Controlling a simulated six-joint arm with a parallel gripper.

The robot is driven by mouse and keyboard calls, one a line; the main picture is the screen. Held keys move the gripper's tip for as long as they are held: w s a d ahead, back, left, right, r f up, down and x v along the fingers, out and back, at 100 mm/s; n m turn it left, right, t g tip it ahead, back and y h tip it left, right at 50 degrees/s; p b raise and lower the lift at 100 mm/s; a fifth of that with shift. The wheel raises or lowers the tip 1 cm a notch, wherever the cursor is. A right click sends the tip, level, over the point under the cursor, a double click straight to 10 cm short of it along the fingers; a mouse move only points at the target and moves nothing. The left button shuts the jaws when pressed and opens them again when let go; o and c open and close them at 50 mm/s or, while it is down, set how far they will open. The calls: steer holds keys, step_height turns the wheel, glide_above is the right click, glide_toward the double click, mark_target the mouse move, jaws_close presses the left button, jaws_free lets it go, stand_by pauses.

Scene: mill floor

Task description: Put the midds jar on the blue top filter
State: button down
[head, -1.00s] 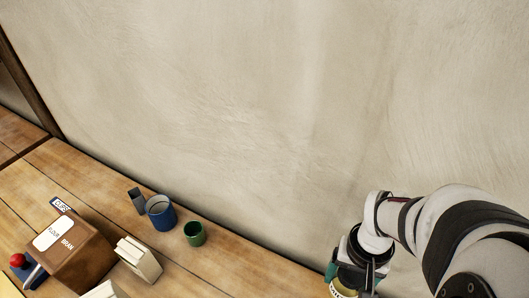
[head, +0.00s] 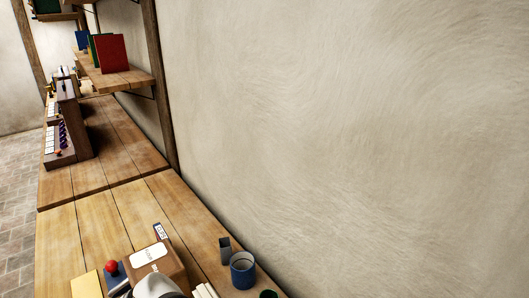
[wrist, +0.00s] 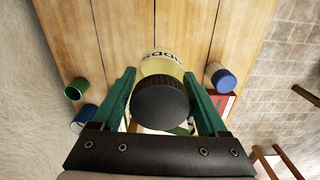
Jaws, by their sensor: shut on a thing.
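In the wrist view my gripper (wrist: 159,76) is shut on the midds jar (wrist: 160,104), with one green finger on each side. The jar has a dark ribbed lid turned to the camera, pale yellow contents and a partly readable label. The gripper and jar are out of the head view. Upright blue (head: 82,40), green, yellow and red (head: 115,54) panels stand on a wall shelf; I cannot tell whether the blue one is the filter. A blue cup (head: 242,271) stands on the near bench.
A brown flour bran box (head: 160,262) and a green cup (head: 268,294) are on the near bench. A dark rack (head: 68,130) stands on the far bench. A wooden post (head: 160,80) rises by the wall.

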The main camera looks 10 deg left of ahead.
steer(key=s+a+r+n, duration=0.1)
steer(key=s+a+n, duration=0.25)
steer(key=a, duration=0.45)
steer(key=s+a+r+n, duration=0.15)
steer(key=a+n, duration=0.25)
steer(key=a, duration=0.5)
steer(key=shift+m, duration=0.25)
steer(key=f, duration=0.7)
steer(key=s+f, duration=0.1)
steer(key=f, duration=0.2)
steer(key=shift+a+f, duration=0.1)
steer(key=shift+f, duration=0.05)
steer(key=shift+f, duration=0.1)
jaws_free()
